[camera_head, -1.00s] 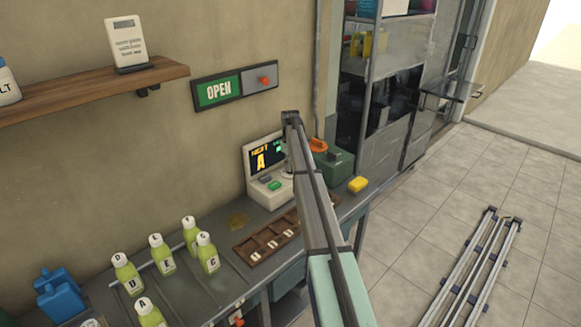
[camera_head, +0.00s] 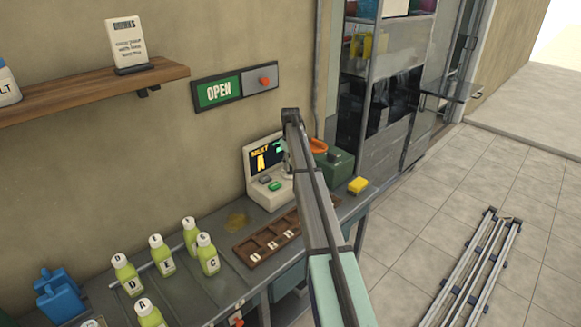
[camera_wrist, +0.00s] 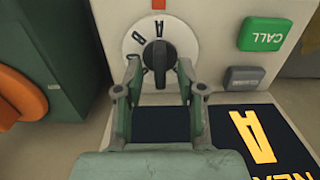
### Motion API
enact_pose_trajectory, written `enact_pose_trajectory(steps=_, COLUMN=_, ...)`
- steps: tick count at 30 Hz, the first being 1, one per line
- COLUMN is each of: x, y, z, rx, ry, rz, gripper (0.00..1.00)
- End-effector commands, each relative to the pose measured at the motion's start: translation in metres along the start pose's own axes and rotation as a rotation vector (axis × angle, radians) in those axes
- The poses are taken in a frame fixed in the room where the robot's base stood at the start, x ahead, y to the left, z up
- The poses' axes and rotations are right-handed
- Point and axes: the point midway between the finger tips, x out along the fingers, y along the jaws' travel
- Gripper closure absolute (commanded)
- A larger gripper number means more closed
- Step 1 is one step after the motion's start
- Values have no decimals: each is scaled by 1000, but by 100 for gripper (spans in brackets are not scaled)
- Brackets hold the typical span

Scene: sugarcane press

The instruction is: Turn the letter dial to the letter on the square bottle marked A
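The letter dial (camera_wrist: 131,66) is a white disc with a black knob (camera_wrist: 158,58) on a cream machine (camera_head: 254,190). In the head view my arm hides the dial. The machine's screen (camera_head: 261,160) shows a yellow A; it also shows in the wrist view (camera_wrist: 285,150). The square bottle marked A (camera_head: 148,314) stands at the front left of the bench, partly cut off.
A green CALL button (camera_wrist: 264,34) and a grey button (camera_wrist: 249,78) lie right of the dial. A green box with an orange part (camera_wrist: 18,95) stands close left. Several other lettered bottles (camera_head: 128,276) and a brown divided tray (camera_head: 243,252) stand on the bench.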

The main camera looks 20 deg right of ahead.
Motion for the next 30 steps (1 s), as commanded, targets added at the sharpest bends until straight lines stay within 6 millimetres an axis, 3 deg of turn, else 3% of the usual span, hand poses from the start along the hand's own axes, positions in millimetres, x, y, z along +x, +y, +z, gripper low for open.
enact_pose_trajectory(steps=15, x=-91, y=0, z=-1, rx=-1, ry=0, rz=0, gripper=61)
enact_pose_trajectory(steps=21, x=-105, y=0, z=0, rx=-1, ry=-1, rz=-1, gripper=61)
enact_pose_trajectory(steps=30, x=-106, y=0, z=0, rx=-1, ry=-1, rz=-1, gripper=61)
